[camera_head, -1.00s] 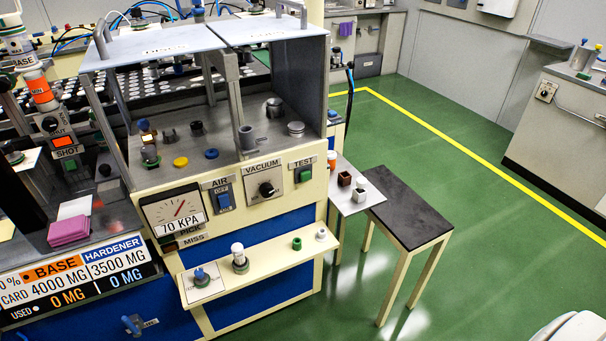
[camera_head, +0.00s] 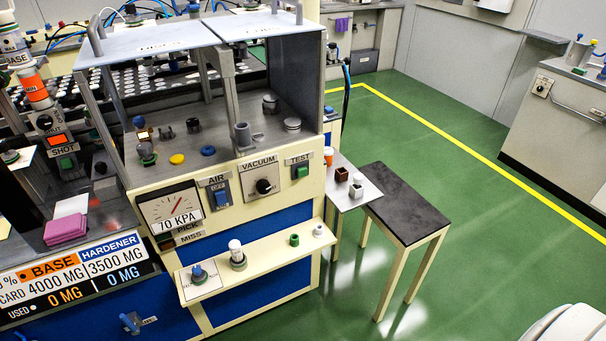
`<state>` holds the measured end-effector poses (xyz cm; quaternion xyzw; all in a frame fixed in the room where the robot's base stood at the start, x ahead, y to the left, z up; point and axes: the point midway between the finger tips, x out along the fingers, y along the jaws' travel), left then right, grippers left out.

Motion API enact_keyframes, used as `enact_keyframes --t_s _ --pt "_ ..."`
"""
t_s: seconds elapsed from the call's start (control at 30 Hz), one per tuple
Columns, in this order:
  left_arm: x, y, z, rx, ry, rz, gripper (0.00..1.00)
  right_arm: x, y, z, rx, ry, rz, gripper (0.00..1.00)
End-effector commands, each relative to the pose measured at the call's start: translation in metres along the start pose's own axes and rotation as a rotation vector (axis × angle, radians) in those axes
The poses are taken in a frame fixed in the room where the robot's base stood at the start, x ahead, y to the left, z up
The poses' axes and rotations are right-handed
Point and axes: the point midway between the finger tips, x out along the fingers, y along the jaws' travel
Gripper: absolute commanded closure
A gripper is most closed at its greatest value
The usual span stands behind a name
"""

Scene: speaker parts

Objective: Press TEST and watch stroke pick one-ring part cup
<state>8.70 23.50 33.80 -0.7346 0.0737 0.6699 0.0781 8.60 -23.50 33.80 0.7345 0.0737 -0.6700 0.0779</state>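The green TEST button (camera_head: 301,172) sits on the right of the cream front panel, under its TEST label. The VACUUM knob (camera_head: 263,187) and the blue AIR switch (camera_head: 222,198) are to its left. The gauge (camera_head: 171,211) reads 70 KPA, with PICK and MISS labels below it. Inside the open cabinet are a grey cup-like part (camera_head: 243,134), a yellow disc (camera_head: 177,159) and a blue disc (camera_head: 208,151). I cannot tell which part is the one-ring part cup. Neither of my grippers is in view.
A cream shelf (camera_head: 265,252) below the panel holds a white-topped part (camera_head: 237,255), a blue-topped part (camera_head: 198,274) and a green ring (camera_head: 294,240). A side plate (camera_head: 352,197) holds small cups beside a dark-topped table (camera_head: 407,205). Green floor is clear at right.

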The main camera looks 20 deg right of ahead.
Motion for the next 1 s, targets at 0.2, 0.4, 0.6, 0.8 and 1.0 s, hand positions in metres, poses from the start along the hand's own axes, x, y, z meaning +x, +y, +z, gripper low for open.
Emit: enact_keyframes --t_s 0.2,0.4,0.6,0.8,1.0 --pt "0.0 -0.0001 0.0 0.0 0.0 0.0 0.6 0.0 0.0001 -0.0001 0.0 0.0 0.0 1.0" --pt "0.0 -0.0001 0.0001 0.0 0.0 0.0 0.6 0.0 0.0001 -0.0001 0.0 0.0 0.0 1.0" --pt "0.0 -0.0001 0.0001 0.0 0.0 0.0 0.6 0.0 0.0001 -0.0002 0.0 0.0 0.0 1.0" --pt "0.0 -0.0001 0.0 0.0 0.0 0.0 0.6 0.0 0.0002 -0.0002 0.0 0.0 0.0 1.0" --pt "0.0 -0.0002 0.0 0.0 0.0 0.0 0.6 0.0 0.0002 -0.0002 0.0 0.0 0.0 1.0"
